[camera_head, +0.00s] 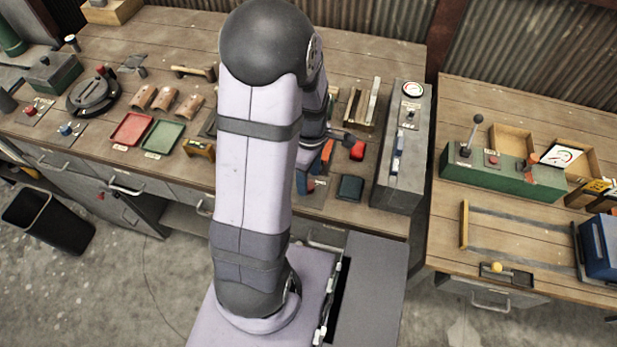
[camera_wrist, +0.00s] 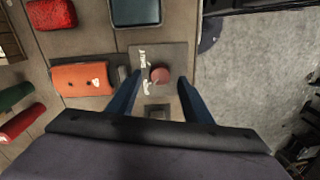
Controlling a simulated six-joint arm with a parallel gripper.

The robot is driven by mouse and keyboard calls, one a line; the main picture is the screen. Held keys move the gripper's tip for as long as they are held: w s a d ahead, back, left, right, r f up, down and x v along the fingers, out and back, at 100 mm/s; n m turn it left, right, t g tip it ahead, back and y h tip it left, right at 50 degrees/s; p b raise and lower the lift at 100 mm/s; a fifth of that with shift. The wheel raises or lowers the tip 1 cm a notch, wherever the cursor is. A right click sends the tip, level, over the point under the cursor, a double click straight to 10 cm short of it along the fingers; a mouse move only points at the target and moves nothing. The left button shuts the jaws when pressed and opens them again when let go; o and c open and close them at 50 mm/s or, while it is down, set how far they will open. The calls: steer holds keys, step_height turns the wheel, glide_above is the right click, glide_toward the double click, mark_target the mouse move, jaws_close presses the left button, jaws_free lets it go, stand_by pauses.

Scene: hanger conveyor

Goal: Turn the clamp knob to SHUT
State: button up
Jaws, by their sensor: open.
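The clamp knob (camera_wrist: 160,74) is a small round reddish knob on a grey plate (camera_wrist: 174,55) with white lettering on its left side. The lettering is too blurred to read, and I cannot tell which way the knob is turned. My gripper (camera_wrist: 160,78) is open, with one blue finger on each side of the knob in the wrist view. There is a gap between each finger and the knob; I cannot tell their height above the plate. In the head view my arm hides much of the gripper, and the knob's plate (camera_head: 318,187) shows just right of the arm.
An orange block (camera_wrist: 83,79) lies close left of the plate in the wrist view. A dark teal tray (camera_wrist: 136,12) and a red block (camera_wrist: 52,14) lie farther up. The bench edge and bare floor (camera_wrist: 245,80) are on the right. A tall grey box (camera_head: 405,150) stands right in the head view.

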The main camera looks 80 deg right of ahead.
steer(key=shift+f, duration=0.95)
steer(key=shift+c, duration=0.3)
steer(key=c, duration=1)
